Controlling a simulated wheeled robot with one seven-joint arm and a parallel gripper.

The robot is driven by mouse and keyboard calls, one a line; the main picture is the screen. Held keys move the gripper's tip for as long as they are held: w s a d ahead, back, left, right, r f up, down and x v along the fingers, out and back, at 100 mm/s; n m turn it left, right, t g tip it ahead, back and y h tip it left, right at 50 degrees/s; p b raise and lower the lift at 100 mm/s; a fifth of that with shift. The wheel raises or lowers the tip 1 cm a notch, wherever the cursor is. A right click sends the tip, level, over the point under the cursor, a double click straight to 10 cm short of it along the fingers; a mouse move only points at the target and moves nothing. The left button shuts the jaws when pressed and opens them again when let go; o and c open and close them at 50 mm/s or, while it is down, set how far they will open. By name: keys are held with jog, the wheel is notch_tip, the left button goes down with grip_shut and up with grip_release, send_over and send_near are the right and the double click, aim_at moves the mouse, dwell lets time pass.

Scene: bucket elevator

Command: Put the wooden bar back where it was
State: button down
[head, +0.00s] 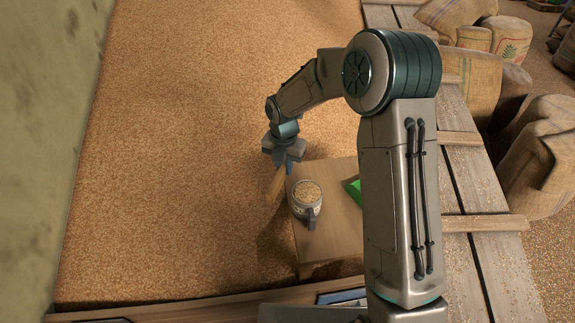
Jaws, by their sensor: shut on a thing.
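My gripper (284,163) is shut on the wooden bar (274,187). The bar is short, light brown and tilted, with its lower end toward the lower left. My gripper holds it just left of a small wooden table (335,235). The gripper's body hides the bar's upper end. I cannot tell whether the bar touches the table's edge or the grain below.
A grey mug (307,212) full of grain stands on the table, close right of the bar. A green thing (354,190) is partly behind my arm. Grain (180,150) covers the left. A plank wall (483,200) and sacks (540,155) are right.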

jog(key=w+d+f+m+b, duration=0.1)
jog(key=w+d+m+b, duration=0.3)
jog(key=d, duration=0.5)
jog(key=w+d+f+m+b, duration=0.1)
jog(key=w+d+m+b, duration=0.35)
jog(key=d, duration=0.55)
jog(key=w+d+f+m+b, duration=0.1)
jog(key=w+d+m+b, duration=0.3)
jog(key=d, duration=0.5)
send_over(336, 164)
jog(key=shift+n, duration=0.25)
notch_tip(336, 164, down, 6)
jog(key=shift+s+f+p, duration=0.1)
jog(key=shift+f+p, duration=0.05)
jog(key=shift+p, duration=0.2)
jog(key=shift+f, duration=2.05)
jog(key=shift+f, duration=0.1)
jog(key=shift+f, duration=0.15)
jog(key=c, duration=1.3)
grip_release()
